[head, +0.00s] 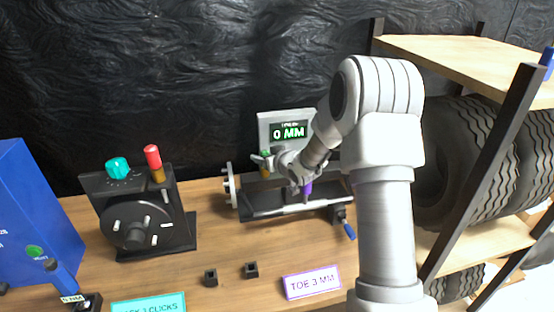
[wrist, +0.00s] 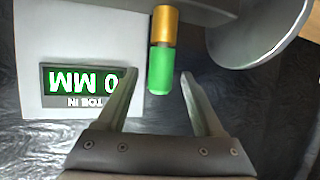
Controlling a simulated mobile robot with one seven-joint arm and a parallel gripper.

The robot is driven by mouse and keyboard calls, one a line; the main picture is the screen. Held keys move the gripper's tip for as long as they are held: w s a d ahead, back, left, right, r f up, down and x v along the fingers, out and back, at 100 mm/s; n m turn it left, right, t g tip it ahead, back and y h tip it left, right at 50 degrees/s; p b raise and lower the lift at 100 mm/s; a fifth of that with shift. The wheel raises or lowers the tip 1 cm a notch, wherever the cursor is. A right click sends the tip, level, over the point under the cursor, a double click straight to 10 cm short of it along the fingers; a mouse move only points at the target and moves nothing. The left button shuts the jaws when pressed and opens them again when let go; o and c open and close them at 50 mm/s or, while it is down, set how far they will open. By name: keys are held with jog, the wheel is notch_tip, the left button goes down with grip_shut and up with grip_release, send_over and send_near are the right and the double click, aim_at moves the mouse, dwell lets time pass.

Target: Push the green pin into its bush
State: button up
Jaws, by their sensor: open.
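The green pin (wrist: 160,72) shows in the wrist view, with a brass-coloured bush (wrist: 165,24) at its end. Part of the pin stands out of the bush. In the head view the green pin (head: 265,158) is small and partly covered by my gripper (head: 262,161). In the wrist view my gripper (wrist: 158,74) is open, with one finger on each side of the pin. A gap shows on the right; the left finger is close to the pin, and I cannot tell whether it touches.
A grey display (head: 288,130) reading 0 MM stands behind the rig (head: 262,205). A black device (head: 137,222) with a red pin (head: 152,155) and teal knob (head: 117,168) stands left. A tyre rack (head: 492,170) is at right. Two small black blocks sit on the front table.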

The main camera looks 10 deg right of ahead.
jog(key=p+v, duration=0.1)
jog(key=v, duration=1.5)
jog(key=shift+s+p, duration=0.35)
jog(key=shift+d+r, duration=0.1)
jog(key=shift+d, duration=0.05)
jog(key=s+d+r+m+g+h+p, duration=0.25)
jog(key=s+r+h, duration=0.25)
jog(key=s+r, duration=0.65)
jog(key=s+a+r+g+p, duration=0.1)
jog(key=s+a+r+g, duration=0.1)
jog(key=s, duration=0.6)
jog(key=s+a+r+g+y+p, duration=0.1)
jog(key=s+a+r+g+p, duration=0.1)
jog(key=s, duration=0.7)
jog(key=a+g, duration=0.1)
jog(key=a, duration=0.1)
jog(key=shift+s+a+r+y, duration=0.15)
jog(key=shift+a+r+y, duration=0.15)
jog(key=shift+a, duration=0.05)
